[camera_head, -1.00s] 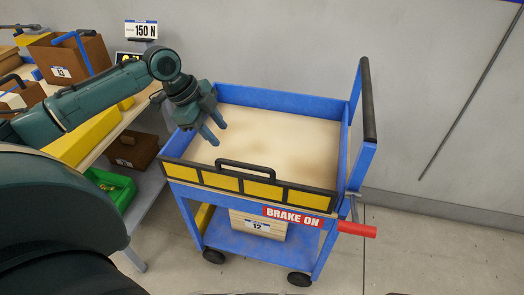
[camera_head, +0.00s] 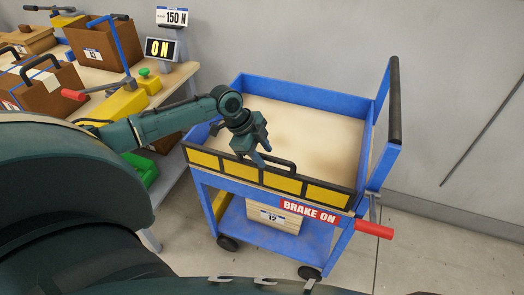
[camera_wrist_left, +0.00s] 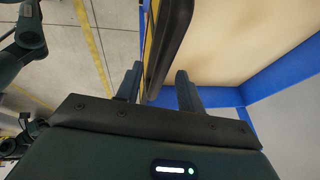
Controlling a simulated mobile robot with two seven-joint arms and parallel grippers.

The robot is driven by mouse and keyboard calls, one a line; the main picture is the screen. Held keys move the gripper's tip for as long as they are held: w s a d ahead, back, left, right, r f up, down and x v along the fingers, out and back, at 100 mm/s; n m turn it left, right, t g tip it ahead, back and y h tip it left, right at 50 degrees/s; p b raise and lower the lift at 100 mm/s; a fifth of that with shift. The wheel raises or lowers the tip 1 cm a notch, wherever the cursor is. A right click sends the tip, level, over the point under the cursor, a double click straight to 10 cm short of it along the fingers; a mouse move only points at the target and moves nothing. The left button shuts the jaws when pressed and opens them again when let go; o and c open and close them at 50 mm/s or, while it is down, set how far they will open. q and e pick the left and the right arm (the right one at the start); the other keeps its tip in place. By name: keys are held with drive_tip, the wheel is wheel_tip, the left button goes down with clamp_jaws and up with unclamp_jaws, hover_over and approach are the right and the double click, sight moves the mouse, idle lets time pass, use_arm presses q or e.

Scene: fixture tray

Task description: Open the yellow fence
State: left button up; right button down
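The yellow fence (camera_head: 286,184) is a row of yellow panels in a black frame, standing upright along the near edge of the blue cart (camera_head: 300,94). A black handle (camera_head: 287,162) rises from its top edge. My left gripper (camera_head: 262,158) is at the left part of this handle, pointing down. In the left wrist view, the open fingers (camera_wrist_left: 158,84) lie on either side of the black handle (camera_wrist_left: 167,42), with a gap visible. Whether a finger touches it I cannot tell. My right gripper is not identifiable in view.
The cart carries a "BRAKE ON" sign (camera_head: 309,212), a red lever (camera_head: 373,230) and a tall push bar (camera_head: 394,100). A box labelled 12 (camera_head: 272,222) sits on its lower shelf. A workbench (camera_head: 180,78) with brown totes stands left. The cart's upper tray is empty.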

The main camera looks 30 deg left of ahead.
use_arm(q)
drive_tip(key=shift+c, duration=0.2)
clamp_jaws()
idle(0.4)
